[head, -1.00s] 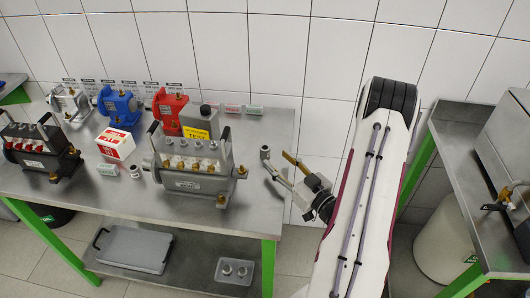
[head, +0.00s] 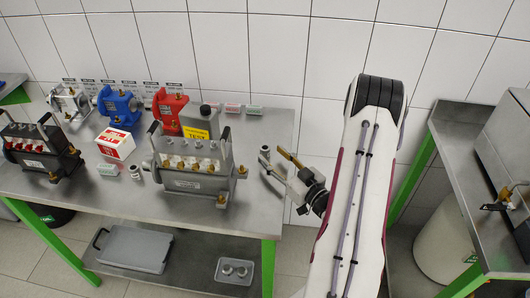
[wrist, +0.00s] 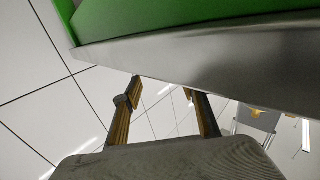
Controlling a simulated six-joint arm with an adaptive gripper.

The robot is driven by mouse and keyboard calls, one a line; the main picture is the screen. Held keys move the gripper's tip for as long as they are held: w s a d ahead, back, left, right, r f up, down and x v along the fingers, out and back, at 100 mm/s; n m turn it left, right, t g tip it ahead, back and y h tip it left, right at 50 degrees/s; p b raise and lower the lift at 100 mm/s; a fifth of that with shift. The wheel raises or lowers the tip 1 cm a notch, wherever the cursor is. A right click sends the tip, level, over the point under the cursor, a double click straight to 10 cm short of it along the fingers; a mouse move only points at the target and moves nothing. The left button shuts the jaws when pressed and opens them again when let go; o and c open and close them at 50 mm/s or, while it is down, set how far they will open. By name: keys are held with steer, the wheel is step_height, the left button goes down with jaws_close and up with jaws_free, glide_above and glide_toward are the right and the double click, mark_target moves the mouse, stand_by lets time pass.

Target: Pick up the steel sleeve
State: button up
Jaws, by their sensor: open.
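A small grey steel cylinder with a dark opening (head: 264,151) appears at the right end of the workbench in the head view. A second small steel ring-like cylinder (head: 135,172) stands left of the grey pump, beside the white-and-red box. I cannot tell for sure which is the steel sleeve. My gripper (head: 271,158) is open and empty at the bench's right end, its fingertips close to the first cylinder; contact is unclear. In the wrist view my open fingers (wrist: 165,86) show below the bench edge, with no cylinder visible between them.
The workbench (head: 259,190) carries a grey pump (head: 193,170), a blue pump (head: 120,106), a red pump (head: 171,110) and a white-and-red box (head: 116,142). A green-framed side table (head: 462,160) stands right. The wrist view shows the bench's metal edge (wrist: 215,65) close above my fingers.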

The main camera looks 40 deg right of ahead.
mark_target(268, 151)
steer(key=shift+w, duration=0.1)
steer(key=shift+w+d, duration=0.1)
steer(key=shift+w, duration=2.4)
jaws_close()
